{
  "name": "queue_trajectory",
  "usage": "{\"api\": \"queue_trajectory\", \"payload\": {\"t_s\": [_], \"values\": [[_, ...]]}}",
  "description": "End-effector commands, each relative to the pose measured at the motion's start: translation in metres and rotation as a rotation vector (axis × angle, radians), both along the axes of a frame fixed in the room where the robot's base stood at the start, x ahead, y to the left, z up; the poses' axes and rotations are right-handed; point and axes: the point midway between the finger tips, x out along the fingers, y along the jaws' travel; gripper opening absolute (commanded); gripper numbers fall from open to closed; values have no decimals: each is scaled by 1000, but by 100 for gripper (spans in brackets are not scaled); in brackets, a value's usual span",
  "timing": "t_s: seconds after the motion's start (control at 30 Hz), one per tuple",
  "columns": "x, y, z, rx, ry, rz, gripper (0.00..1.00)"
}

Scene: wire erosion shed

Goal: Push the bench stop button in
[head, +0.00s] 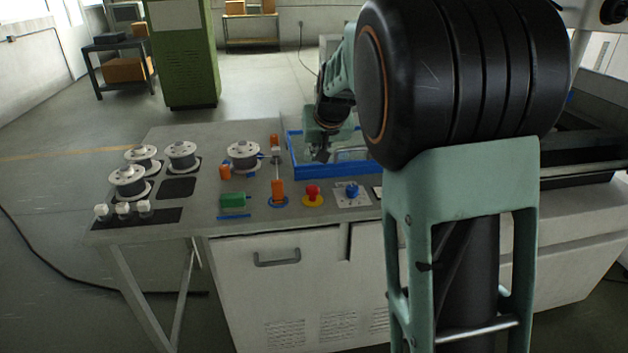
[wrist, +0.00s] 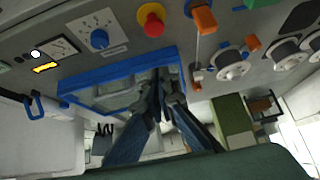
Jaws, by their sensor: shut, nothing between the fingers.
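The bench stop button is a red mushroom head (head: 312,190) on a yellow base, near the front edge of the bench top. It also shows at the top of the wrist view (wrist: 153,24), uncovered, with its yellow collar visible. My gripper (head: 322,157) is shut and empty, above the near left part of the blue-rimmed tray, behind the button in the head view. In the wrist view my gripper's fingers (wrist: 160,78) point towards the button, with a clear gap between. Nothing touches the button.
A blue knob (head: 352,190) on a pale plate sits right of the button. An orange-handled lever (head: 278,188) stands to its left, near a green block (head: 232,200). The blue-rimmed tray (head: 330,174) lies behind. Several wire spools (head: 243,152) stand further left.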

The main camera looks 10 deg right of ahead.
Motion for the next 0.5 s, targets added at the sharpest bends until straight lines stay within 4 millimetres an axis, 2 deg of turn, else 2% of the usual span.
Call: {"api": "queue_trajectory", "payload": {"t_s": [0.17, 0.5], "values": [[5, 0, -8, 1, 2, -1, 0], [41, 0, -55, -2, 4, -1, 0]]}}
